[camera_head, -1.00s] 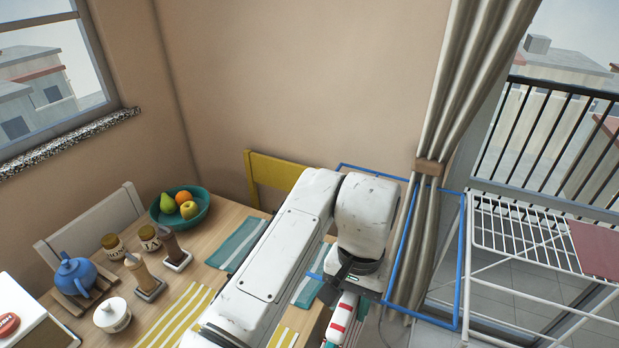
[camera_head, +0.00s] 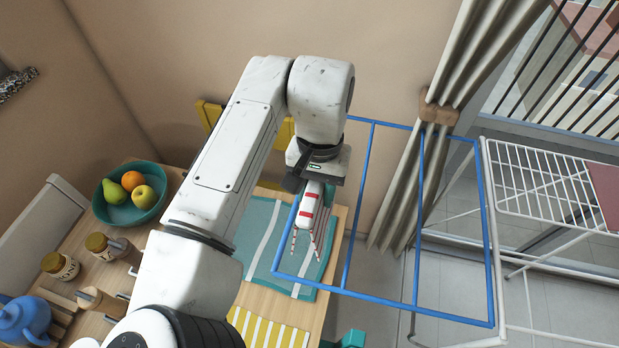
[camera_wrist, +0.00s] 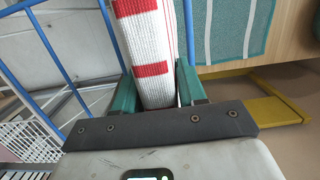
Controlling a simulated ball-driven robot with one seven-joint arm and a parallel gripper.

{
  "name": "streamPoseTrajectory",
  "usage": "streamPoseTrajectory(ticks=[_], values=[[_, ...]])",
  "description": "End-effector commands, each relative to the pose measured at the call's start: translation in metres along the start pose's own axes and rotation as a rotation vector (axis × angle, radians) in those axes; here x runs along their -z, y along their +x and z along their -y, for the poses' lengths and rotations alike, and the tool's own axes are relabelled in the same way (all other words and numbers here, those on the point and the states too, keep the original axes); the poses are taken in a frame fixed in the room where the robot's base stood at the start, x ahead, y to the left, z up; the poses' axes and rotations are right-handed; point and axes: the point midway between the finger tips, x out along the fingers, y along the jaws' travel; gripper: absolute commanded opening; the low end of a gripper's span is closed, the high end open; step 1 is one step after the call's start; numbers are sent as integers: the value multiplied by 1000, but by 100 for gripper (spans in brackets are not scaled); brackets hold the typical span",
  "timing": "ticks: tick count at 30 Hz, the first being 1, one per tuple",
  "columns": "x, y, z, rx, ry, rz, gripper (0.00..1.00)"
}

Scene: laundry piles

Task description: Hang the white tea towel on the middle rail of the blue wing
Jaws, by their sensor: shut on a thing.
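The white tea towel (camera_head: 308,204) with red bands hangs from my gripper (camera_head: 316,183) in the head view. My gripper is shut on it, and its teal fingers pinch it in the wrist view (camera_wrist: 157,90). The towel's lower edges spread into two hanging sides above the table. The blue wing (camera_head: 455,318) is a flat frame of blue bars with two inner rails, the left one (camera_head: 359,205) and the right one (camera_head: 417,220). The towel is near the wing's left end, left of both inner rails. I cannot tell whether it touches the left end bar.
The white drying rack (camera_head: 545,180) stands at the right with a dark red cloth (camera_head: 605,183) on it. A curtain (camera_head: 405,200) hangs behind the wing. The wooden table (camera_head: 235,298) holds a fruit bowl (camera_head: 130,210), jars and striped mats. A yellow chair (camera_head: 208,115) is behind.

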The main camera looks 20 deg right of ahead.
Motion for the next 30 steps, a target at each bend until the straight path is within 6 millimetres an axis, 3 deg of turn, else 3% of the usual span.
streamPoseTrajectory(ticks=[30], values=[[0, 0, -73, 1, 3, -1, 7]])
